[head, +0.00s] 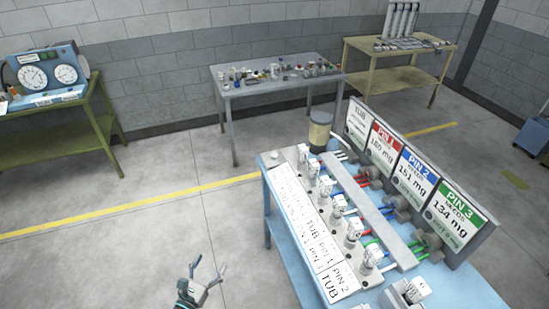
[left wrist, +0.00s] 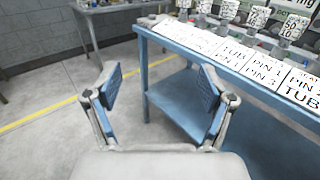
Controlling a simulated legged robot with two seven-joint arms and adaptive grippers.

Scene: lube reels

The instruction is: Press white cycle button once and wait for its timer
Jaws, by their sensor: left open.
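My left gripper (head: 208,270) is open and empty over the floor, left of the blue table (head: 266,215). In the left wrist view its two fingers (left wrist: 160,88) are spread apart, with the table edge beyond them. A small pale round piece (head: 274,155) sits at the table's far left corner; it may be the white cycle button, but it is too small to be sure. My gripper is well apart from it. No timer can be made out. My right gripper is not in view.
A row of white labelled units (head: 326,186) stands behind a white label strip (head: 297,215). Signs for TUB and PIN 1 to PIN 3 (head: 458,213) rise along the right. A amber-and-grey canister (head: 320,130) stands at the far end. The floor left of the table is clear.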

